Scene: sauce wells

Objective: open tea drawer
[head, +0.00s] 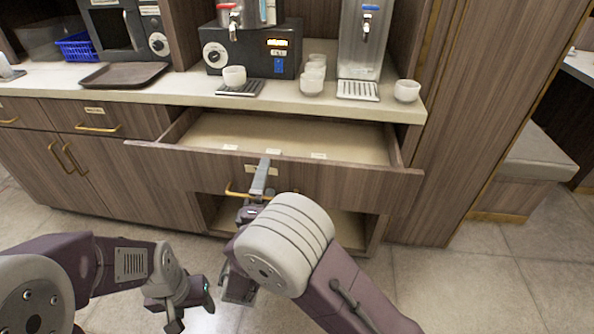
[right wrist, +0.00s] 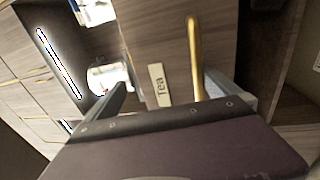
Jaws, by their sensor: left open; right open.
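The tea drawer (head: 150,152) is pulled well out from under the counter in the head view. Its inside looks bare, with small pale tags along the front edge. Its brass handle (head: 236,193) is partly hidden by my right gripper (head: 262,178). In the right wrist view the "Tea" label (right wrist: 160,86) and the brass handle (right wrist: 195,55) lie between the two spread fingers, the handle nearer the right one. My right gripper is open; I cannot tell whether it touches the handle. My left gripper (head: 190,312) is open and empty, low over the floor, away from the drawer.
The counter (head: 200,94) above holds a brown tray (head: 123,75), a black machine with a white cup (head: 234,76), stacked cups (head: 312,82), a dispenser (head: 362,40) and another cup (head: 406,91). A closed drawer (head: 110,119) is to the left. An open shelf is underneath.

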